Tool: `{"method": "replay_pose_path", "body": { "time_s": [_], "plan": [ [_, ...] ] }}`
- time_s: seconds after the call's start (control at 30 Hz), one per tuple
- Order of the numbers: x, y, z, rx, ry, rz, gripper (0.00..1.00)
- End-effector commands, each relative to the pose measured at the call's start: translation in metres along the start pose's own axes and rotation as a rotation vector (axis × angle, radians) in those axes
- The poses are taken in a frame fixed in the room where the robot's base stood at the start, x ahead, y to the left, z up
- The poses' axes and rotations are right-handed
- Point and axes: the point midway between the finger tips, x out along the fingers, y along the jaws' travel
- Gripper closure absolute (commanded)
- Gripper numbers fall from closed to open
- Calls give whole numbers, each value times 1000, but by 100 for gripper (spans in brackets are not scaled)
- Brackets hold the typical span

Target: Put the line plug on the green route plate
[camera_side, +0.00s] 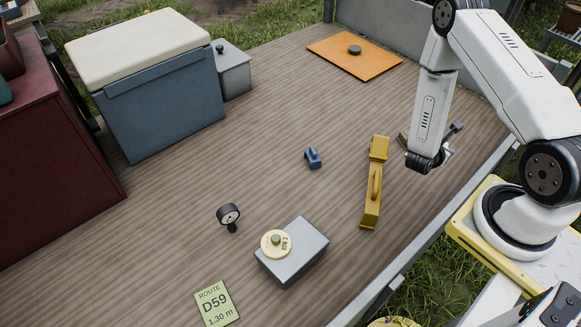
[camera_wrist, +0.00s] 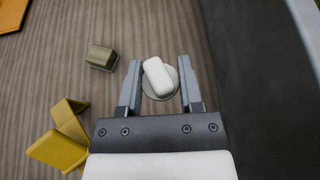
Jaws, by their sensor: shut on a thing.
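The green route plate (camera_side: 217,304) lies flat on the deck at the bottom of the side view, printed "ROUTE D59 1.30 m". My gripper (camera_side: 445,154) is at the right of the deck, far from the plate. In the wrist view my gripper (camera_wrist: 160,66) has its fingers either side of a grey round piece with a white oblong top (camera_wrist: 158,76). It is shut on this piece, which the arm mostly hides in the side view. No marking shows whether it is the line plug. I cannot tell whether it touches the deck.
An olive block (camera_wrist: 102,57) and a yellow bracket (camera_side: 373,185) are near my gripper. A blue piece (camera_side: 313,158), a black dial (camera_side: 228,215) and a grey box (camera_side: 300,252) with a cream disc on top stand across the deck. A metal rail edges the right.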

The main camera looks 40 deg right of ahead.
Motion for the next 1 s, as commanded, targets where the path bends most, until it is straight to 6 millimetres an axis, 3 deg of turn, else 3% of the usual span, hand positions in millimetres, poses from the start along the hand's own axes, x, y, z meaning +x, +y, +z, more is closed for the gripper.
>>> {"method": "replay_pose_path", "body": {
  "time_s": [0.27,0.47,0.77,1.0],
  "plan": [
    [-35,71,-21,-85,1,206,100],
    [-72,121,-40,-150,0,365,100],
    [-144,184,-72,-250,0,606,100],
    [-214,221,-102,-330,1,802,100]
  ]
}}
